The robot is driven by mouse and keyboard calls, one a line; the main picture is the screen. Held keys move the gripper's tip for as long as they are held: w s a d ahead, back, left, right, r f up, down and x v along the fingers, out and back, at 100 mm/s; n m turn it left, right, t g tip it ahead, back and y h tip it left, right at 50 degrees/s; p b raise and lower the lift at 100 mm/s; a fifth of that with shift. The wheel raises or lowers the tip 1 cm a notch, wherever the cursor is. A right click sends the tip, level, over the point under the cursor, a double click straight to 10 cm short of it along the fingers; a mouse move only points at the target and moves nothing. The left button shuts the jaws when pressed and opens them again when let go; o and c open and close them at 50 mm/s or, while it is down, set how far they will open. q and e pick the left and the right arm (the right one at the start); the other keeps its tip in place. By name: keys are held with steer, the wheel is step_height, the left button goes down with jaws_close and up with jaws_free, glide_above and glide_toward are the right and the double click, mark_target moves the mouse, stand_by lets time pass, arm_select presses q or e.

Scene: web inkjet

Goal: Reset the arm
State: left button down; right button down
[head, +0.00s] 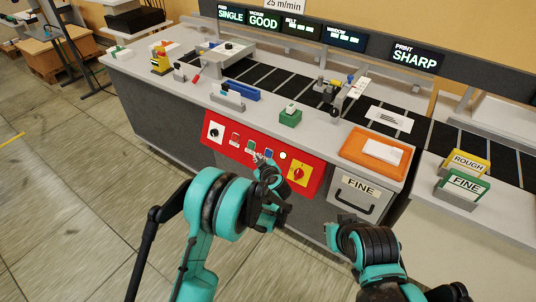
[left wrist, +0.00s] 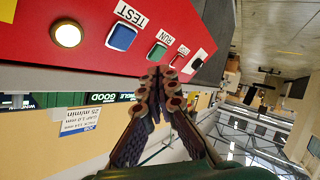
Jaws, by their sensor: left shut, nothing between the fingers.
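The red control panel (head: 225,147) is on the front of the machine and fills the top of the left wrist view (left wrist: 185,15). My left gripper (head: 261,160) is in front of it, below the blue button. In the left wrist view its fingertips (left wrist: 160,75) are together with nothing between them, just below the blue TEST button (left wrist: 122,36) and green RUN button (left wrist: 157,52). Whether they touch the panel is unclear. My right gripper (head: 331,232) is low at the right, near the FINE drawer (head: 352,195); its fingers are too unclear to judge.
Above, the counter holds an orange tray (head: 352,145), a green block (head: 290,117) and a blue block (head: 243,91). Open floor (head: 60,190) lies to the left.

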stand_by(0.4)
arm_select(q)
step_height(320, 180, up, 22)
steer(key=a+m+t+h, duration=0.3)
steer(key=t, duration=0.2)
steer(key=s+r+m+h, duration=0.4)
steer(key=s+r+h, duration=0.1)
steer(key=s+r, duration=0.3)
steer(key=s+a+f+g+y, duration=0.1)
steer(key=s+a+f+g, duration=0.2)
steer(key=s, duration=0.7)
steer(key=s+a+f+m+g+y, duration=0.1)
steer(key=s+a+f+g+y, duration=0.1)
steer(key=s+a+f+g, duration=0.2)
steer(key=s+a+f+g+y, duration=0.1)
steer(key=s+a+f+g, duration=0.3)
steer(key=s, duration=1.2)
steer(key=a+f, duration=0.3)
steer(key=f, duration=0.2)
steer(key=shift+a+f+y, duration=0.15)
steer(key=shift+a+y, duration=0.1)
steer(key=shift+y, duration=0.05)
